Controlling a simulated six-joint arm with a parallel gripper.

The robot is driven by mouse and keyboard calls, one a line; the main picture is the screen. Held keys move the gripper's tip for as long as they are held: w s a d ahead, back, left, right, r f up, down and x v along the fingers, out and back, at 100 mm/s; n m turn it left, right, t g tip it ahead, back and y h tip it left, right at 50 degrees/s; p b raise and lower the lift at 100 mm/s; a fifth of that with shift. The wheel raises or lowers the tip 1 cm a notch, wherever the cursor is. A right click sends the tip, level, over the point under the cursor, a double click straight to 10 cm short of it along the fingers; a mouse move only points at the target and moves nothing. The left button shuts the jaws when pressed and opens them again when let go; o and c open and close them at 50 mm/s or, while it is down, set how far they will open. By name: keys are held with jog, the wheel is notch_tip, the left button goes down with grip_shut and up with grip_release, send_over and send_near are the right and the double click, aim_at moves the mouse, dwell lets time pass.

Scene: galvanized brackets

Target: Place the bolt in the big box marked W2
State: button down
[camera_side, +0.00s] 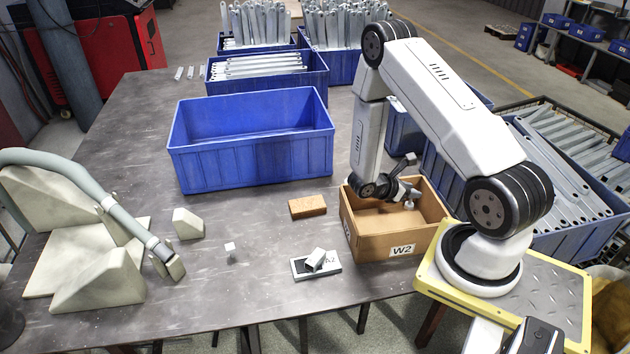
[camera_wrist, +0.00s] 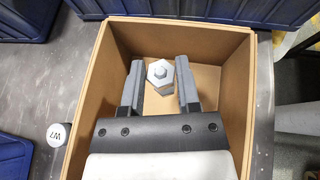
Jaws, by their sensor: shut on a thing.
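The big box (camera_side: 376,243) is an open cardboard box with a W2 label (camera_side: 402,250) on its front, right of the table's middle; it also fills most of the wrist view (camera_wrist: 239,110). My gripper (camera_side: 406,190) reaches down into its opening. In the wrist view my gripper (camera_wrist: 160,82) has its two dark fingers either side of a grey hex-headed bolt (camera_wrist: 158,71), shut on it. The bolt also shows below the fingers in the side view (camera_side: 409,204), inside the box walls. Whether it touches the box floor I cannot tell.
A brown block (camera_side: 307,207) and a marked plate (camera_side: 302,268) with a metal piece on it lie left of the box. A large empty blue crate (camera_side: 250,160) stands behind. A small white W7 piece (camera_wrist: 59,134) sits beside the box.

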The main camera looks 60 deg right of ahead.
aim_at(409, 202)
jog(key=shift+f, duration=2.05)
jog(key=shift+f, duration=2.1)
jog(key=shift+f, duration=0.1)
jog(key=shift+c, duration=1.6)
grip_release()
jog(key=v, duration=0.7)
jog(key=shift+a+r, duration=0.2)
jog(key=shift+r, duration=0.05)
jog(key=shift+w, duration=0.1)
